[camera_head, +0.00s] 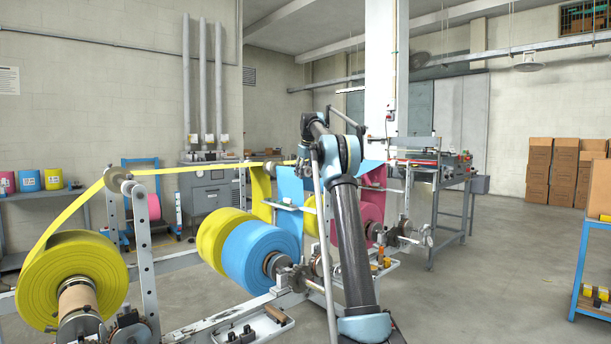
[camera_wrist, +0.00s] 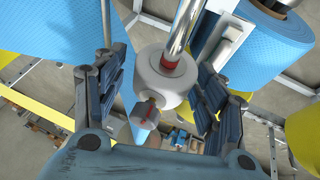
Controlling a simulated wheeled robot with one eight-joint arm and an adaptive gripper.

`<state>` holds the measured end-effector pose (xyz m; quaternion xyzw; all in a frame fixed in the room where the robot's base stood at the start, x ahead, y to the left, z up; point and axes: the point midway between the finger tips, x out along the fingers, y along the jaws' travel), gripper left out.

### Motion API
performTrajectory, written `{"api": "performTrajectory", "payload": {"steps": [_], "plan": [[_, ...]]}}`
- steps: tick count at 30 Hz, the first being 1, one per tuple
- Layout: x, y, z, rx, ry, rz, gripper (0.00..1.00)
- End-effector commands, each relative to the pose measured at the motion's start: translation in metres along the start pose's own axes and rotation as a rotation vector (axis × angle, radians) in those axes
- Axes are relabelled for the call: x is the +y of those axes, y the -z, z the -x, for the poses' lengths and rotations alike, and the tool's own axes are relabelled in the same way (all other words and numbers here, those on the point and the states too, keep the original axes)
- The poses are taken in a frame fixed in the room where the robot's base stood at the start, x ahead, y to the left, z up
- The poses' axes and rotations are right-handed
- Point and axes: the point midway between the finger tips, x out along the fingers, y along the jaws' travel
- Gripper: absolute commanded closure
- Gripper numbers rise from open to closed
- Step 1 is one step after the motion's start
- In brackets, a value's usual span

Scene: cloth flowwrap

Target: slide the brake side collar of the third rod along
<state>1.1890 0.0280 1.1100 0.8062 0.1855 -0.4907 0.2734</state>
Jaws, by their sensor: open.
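In the wrist view my gripper (camera_wrist: 163,62) is open, with one dark padded finger on each side of a pale grey-white collar (camera_wrist: 180,88). The collar sits around a shiny steel rod (camera_wrist: 182,28) that runs away toward the top. A small grey knob (camera_wrist: 144,114) with a red mark sticks out of the collar toward me. Another red mark shows where the rod enters the collar.
In the head view a yellow roll (camera_head: 70,275), a blue roll (camera_head: 258,255) and a pink roll (camera_head: 371,212) hang on the frame. Open floor lies at the right.

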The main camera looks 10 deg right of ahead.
Motion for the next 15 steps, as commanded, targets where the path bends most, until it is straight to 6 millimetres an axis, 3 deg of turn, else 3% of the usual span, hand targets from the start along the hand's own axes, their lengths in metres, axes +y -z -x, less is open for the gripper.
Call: {"api": "performTrajectory", "payload": {"steps": [5,15], "plan": [[0.000,0.000,0.013,0.000,0.000,0.000,0.35],[0.001,0.001,0.076,-0.001,0.000,0.000,0.35]]}}
